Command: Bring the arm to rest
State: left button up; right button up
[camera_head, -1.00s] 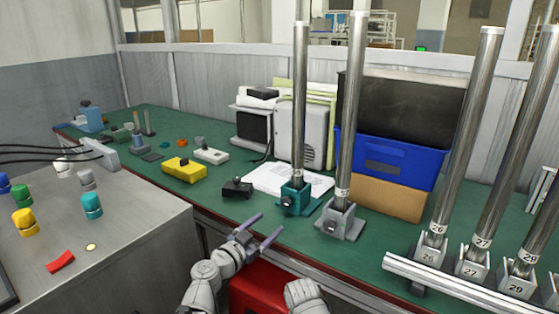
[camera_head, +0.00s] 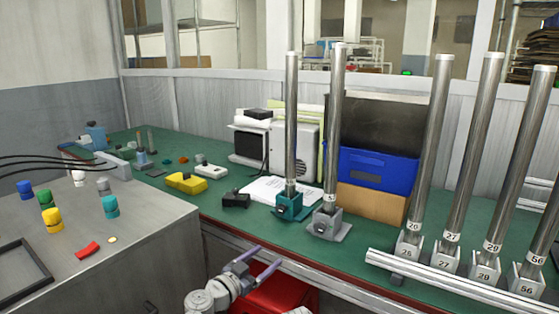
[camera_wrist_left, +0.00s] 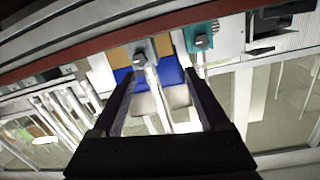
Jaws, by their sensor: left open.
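My left gripper (camera_head: 259,262) is open and empty in the head view. It is in front of the green workbench's front edge, above a red box (camera_head: 275,296). In the left wrist view its two dark fingers (camera_wrist_left: 165,90) stand apart with nothing held between them. Beyond the fingers show the bench edge and the stands with poles.
The green bench (camera_head: 235,221) carries a teal pole stand (camera_head: 290,206), a grey pole stand (camera_head: 328,224), a blue bin (camera_head: 378,170) and numbered tubes (camera_head: 451,170). A grey table (camera_head: 140,245) with coloured knobs stands at the left. A metal rail (camera_head: 450,283) lies along the bench front.

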pick_arm(q)
jog(key=s+f+n+g+y, duration=0.25)
jog(key=s+f+g, duration=0.55)
jog(key=f, duration=0.5)
jog(key=s+a+f+n+g+y, duration=0.3)
jog(key=s+a+f+y, duration=0.1)
jog(key=a, duration=0.3)
jog(key=s+a+f+n+g+y, duration=0.2)
jog(key=s+a+f+n+y, duration=0.2)
jog(key=s+a, duration=0.15)
jog(key=s+d+r+m+g+y+p, duration=0.15)
jog(key=s+d+m, duration=0.3)
jog(key=d, duration=0.65)
notch_tip(320, 180, up, 30)
jog(key=p, duration=2.9)
jog(key=shift+s+f+h, duration=0.15)
jog(key=shift+s+h, duration=0.05)
jog(key=shift+h, duration=0.1)
